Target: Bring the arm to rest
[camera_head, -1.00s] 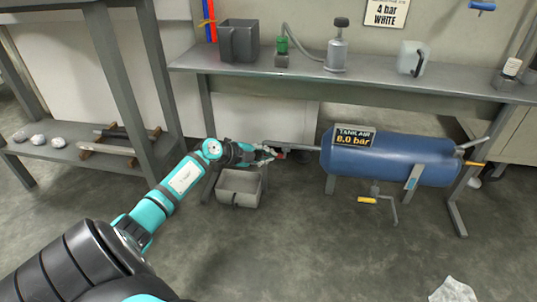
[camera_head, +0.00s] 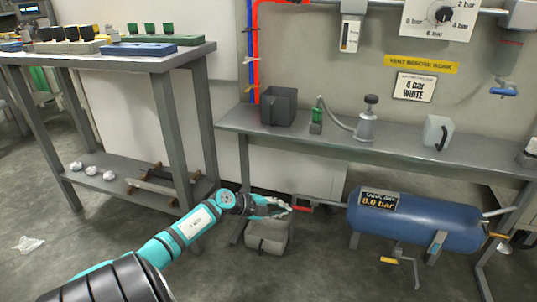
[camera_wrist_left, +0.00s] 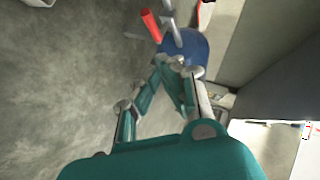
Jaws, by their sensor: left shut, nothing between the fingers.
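My left arm reaches in from the lower left in the head view. Its teal left gripper (camera_head: 283,208) is in front of the bench's underside, at the left end of the blue air tank (camera_head: 415,222). The gripper is shut and empty. A red handle (camera_head: 301,208) on the tank's pipe lies just beyond the fingertips. The left wrist view shows the teal fingers (camera_wrist_left: 160,85), with the red handle (camera_wrist_left: 151,25) and the tank's round blue end (camera_wrist_left: 190,52) beyond them. Whether the fingers touch the handle I cannot tell. My right gripper is not in view.
A grey bin (camera_head: 267,237) stands on the floor below the gripper. A workbench (camera_head: 400,155) with a dark container (camera_head: 279,107) and a pump (camera_head: 367,122) runs above. A shelf rack (camera_head: 120,190) stands left. Open floor lies in front.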

